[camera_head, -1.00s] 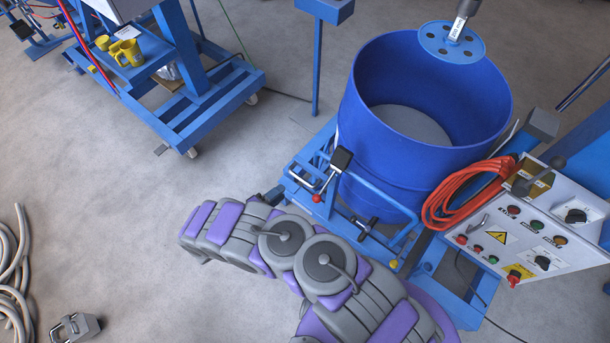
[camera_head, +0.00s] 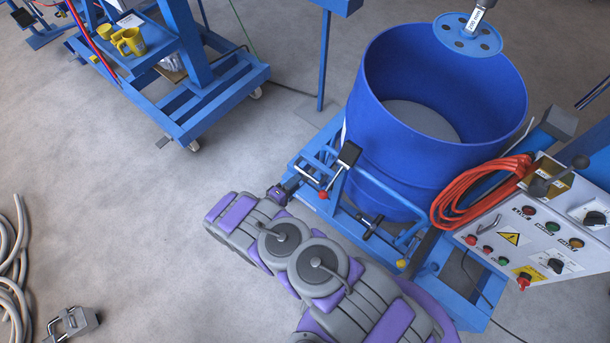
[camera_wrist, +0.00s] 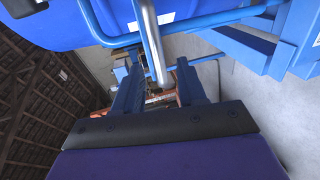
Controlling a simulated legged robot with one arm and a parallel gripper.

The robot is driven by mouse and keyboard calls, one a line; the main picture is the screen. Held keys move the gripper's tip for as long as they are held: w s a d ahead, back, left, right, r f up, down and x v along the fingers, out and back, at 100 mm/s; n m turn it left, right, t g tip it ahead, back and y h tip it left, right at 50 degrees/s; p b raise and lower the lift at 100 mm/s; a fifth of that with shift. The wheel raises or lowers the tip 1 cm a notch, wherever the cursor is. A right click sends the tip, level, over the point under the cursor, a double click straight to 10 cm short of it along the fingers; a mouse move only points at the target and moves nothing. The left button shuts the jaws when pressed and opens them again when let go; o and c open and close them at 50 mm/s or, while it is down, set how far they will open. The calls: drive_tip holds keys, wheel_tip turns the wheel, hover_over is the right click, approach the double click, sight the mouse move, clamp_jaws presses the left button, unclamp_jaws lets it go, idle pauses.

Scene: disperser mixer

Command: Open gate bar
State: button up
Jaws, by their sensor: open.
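The gate bar is a blue tubular bar (camera_head: 375,185) across the front of the blue drum (camera_head: 425,150). It looks shut across the drum's front. A blue bar with a bare grey end (camera_wrist: 156,55) also shows in the wrist view, apparently part of this gate. My gripper (camera_head: 284,192) is left of the bar, close to the frame's left corner. In the wrist view my gripper (camera_wrist: 160,88) is open, its two blue fingers on either side of the grey bar end. I cannot tell if they touch it. A red knob (camera_head: 323,195) and a black pad (camera_head: 349,153) are right of my gripper.
A control box (camera_head: 540,235) with a coiled orange cable (camera_head: 475,195) stands right of the drum. A blue wheeled stand (camera_head: 215,105) is at the upper left. A grey hose (camera_head: 15,270) and a metal block (camera_head: 75,323) lie on the floor.

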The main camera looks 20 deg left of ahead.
sight(306, 174)
drive_tip(key=x, duration=0.2)
drive_tip(key=b+x, duration=0.1)
drive_tip(key=x, duration=0.3)
drive_tip(key=shift+w+d, duration=0.15)
drive_tip(key=shift+d, duration=0.2)
drive_tip(key=shift+w+a, duration=0.1)
drive_tip(key=shift+c, duration=0.4)
clamp_jaws()
